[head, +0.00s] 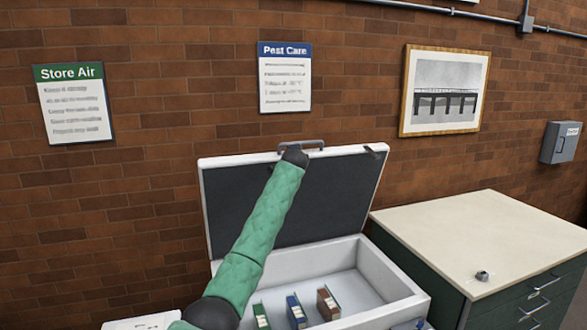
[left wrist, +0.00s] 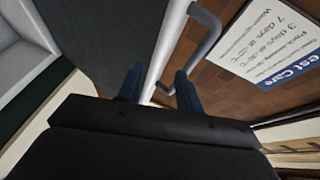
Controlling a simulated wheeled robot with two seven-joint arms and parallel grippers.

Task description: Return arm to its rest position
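My left arm, in a green sleeve, reaches up across the head view to the raised lid (head: 225,205) of a white chest. My left gripper (head: 294,155) is at the lid's top edge, just below the grey handle (head: 318,142). In the left wrist view the two blue fingertips (left wrist: 158,86) stand apart. The lid's white rim and the handle (left wrist: 207,35) show beyond and between them; I cannot tell whether they touch. Nothing is clearly held.
The open chest (head: 390,275) holds a green (head: 261,316), a blue (head: 296,311) and a red box (head: 328,303). A cabinet (head: 480,240) with a small grey object (head: 482,276) on top stands at the right. The brick wall behind carries signs and a framed picture (head: 445,90).

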